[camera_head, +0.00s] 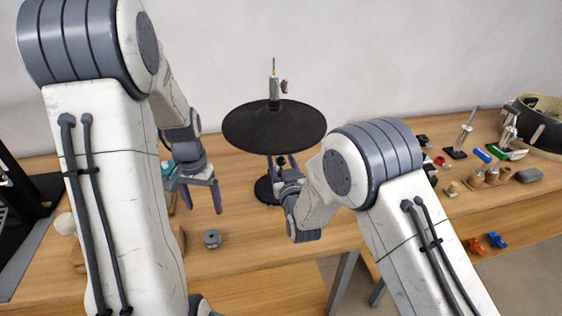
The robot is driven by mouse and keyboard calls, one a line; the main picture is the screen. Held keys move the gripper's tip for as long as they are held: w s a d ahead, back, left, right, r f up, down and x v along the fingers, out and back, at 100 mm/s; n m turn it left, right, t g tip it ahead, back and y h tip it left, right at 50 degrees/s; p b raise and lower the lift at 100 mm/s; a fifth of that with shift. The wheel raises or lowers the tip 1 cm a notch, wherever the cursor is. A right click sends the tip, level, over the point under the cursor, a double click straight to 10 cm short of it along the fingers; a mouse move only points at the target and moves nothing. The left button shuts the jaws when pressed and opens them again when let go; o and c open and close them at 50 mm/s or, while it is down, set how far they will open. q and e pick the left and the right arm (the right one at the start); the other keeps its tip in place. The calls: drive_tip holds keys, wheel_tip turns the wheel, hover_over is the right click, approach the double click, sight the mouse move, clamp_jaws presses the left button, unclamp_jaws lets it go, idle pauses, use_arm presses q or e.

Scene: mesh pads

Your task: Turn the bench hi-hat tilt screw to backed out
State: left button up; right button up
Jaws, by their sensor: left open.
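The hi-hat (274,127) is a pair of dark mesh pads on a stand on the bench, with a silver clutch and rod (274,88) above and a round black base (266,190) below. A small dark knob shows just under the pads, but I cannot tell if it is the tilt screw. My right gripper (282,168) is beneath the pads, close beside the stand; its jaws are too small and dark to read, and contact is unclear. My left gripper (195,197) is open and empty above the bench, left of the stand.
A small grey round part (211,239) lies on the wooden bench (250,255) in front of my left gripper. Several small parts, bottles and a drum (540,125) stand at the right. Bench room between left gripper and stand is clear.

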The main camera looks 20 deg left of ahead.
clamp_jaws()
drive_tip(key=shift+n, duration=0.8)
drive_tip(key=shift+o, duration=1.3)
unclamp_jaws()
drive_tip(key=v, duration=1.2)
